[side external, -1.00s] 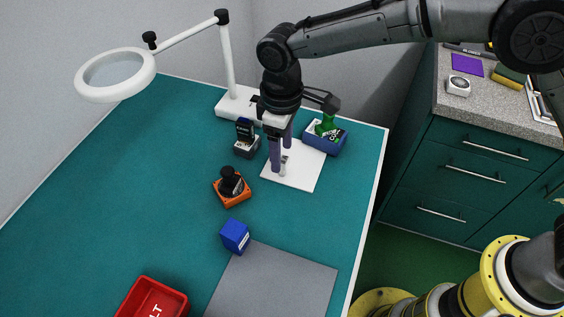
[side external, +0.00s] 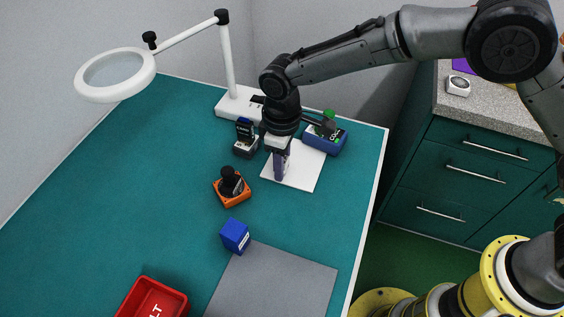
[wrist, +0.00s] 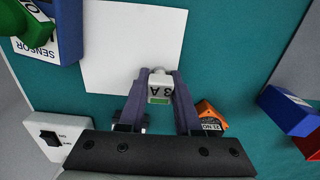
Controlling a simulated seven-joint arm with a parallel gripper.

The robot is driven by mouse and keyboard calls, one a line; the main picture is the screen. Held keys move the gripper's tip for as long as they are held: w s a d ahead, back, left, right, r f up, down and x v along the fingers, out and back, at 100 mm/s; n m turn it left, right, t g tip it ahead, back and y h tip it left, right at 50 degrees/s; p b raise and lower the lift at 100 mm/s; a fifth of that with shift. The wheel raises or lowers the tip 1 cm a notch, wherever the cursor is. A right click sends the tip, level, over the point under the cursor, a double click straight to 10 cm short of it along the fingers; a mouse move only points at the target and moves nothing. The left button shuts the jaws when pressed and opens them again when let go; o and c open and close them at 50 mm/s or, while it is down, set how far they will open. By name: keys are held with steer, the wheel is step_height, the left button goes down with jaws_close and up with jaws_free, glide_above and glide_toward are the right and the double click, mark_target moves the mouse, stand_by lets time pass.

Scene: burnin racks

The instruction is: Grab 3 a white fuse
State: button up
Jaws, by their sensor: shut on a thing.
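The white fuse (wrist: 160,86), marked "3 A" with a green band, shows in the wrist view between the two purple fingers of my gripper (wrist: 157,100). The fingers touch it on both sides. In the side view my gripper (side external: 280,168) is over the left part of the white square mat (side external: 305,172), and its fingers hide the fuse there. The white mat (wrist: 110,50) also shows in the wrist view, just beyond the fuse. I cannot tell whether the fuse touches the mat.
A blue box with a green part (side external: 325,138) stands behind the mat. A dark-topped block (side external: 245,140) and an orange block with a black knob (side external: 231,188) stand left. A blue box (side external: 235,236), grey mat (side external: 275,285) and red bin (side external: 150,300) are nearer. A magnifier lamp (side external: 230,70) stands behind.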

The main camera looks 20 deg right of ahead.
jaws_close()
